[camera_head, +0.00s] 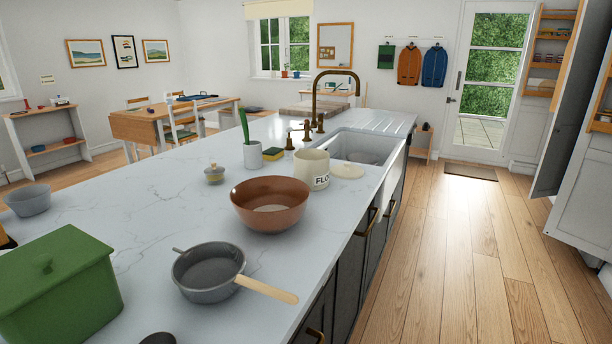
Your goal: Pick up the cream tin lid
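The cream tin lid (347,171) is a round, pale disc with a small knob on top. It lies on the white marble counter (130,195), near the sink-side edge. Just left of it stands an upright cream tin (312,170) with dark lettering starting "FLO", the rest turned out of sight. The lid is apart from the tin's top; whether their sides touch at the base I cannot tell. My gripper is not in view.
A brown bowl (270,220) stands in front of the tin. A grey pan (207,282) has a wooden handle reaching the counter edge. A green lidded box (60,290) stands front left. The sink (362,148) and brass tap (318,105) lie behind. Wooden floor (465,250) on the right is clear.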

